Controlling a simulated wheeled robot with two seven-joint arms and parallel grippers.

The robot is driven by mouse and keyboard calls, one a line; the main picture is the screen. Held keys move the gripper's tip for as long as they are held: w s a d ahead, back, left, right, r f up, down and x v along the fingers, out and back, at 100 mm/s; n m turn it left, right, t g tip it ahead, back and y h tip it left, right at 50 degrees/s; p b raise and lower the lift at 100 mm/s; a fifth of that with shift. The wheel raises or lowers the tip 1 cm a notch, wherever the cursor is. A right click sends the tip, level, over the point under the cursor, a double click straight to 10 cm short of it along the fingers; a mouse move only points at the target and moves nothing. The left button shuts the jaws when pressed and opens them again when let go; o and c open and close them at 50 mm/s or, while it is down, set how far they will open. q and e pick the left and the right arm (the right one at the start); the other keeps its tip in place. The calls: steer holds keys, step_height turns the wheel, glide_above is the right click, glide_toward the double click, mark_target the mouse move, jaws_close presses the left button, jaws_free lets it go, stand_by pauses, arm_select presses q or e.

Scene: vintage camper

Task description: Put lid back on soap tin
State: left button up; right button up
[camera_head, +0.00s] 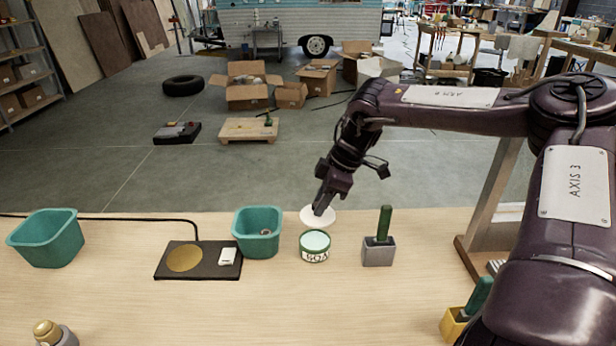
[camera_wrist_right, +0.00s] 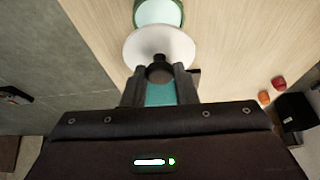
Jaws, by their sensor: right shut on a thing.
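The soap tin (camera_head: 315,250) is a round green tin with a pale label band and a pale mint top surface, upright on the wooden bench. It also shows at the top of the wrist view (camera_wrist_right: 158,12). The lid (camera_head: 311,219) is a white disc with a dark knob, seen larger in the wrist view (camera_wrist_right: 150,43). My right gripper (camera_head: 320,210) is shut on the lid's knob, with the fingers on either side of it in the wrist view (camera_wrist_right: 160,76). In the head view the lid appears just behind the tin; its height above the bench is unclear. My left gripper is out of view.
A teal bin (camera_head: 258,246) stands left of the tin, and a grey block with a green handle (camera_head: 379,250) stands right. A black board with a gold disc (camera_head: 185,258) and another teal bin (camera_head: 45,238) are farther left. The bench in front of the tin is clear.

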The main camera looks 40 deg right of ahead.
mark_target(324, 215)
steer(key=shift+w+f, duration=0.1)
steer(key=shift+f, duration=0.1)
steer(key=shift+a+f, duration=0.15)
steer(key=shift+w+a+f+b, duration=0.1)
steer(key=shift+a+f+b, duration=0.05)
steer(key=shift+f+b, duration=0.5)
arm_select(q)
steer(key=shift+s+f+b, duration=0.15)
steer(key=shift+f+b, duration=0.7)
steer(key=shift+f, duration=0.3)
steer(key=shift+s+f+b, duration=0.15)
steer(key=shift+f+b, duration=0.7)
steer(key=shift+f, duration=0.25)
arm_select(e)
steer(key=shift+f, duration=2.45)
arm_select(q)
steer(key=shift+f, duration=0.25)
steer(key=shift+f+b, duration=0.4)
steer(key=shift+b, duration=0.25)
arm_select(e)
steer(key=shift+f, duration=0.15)
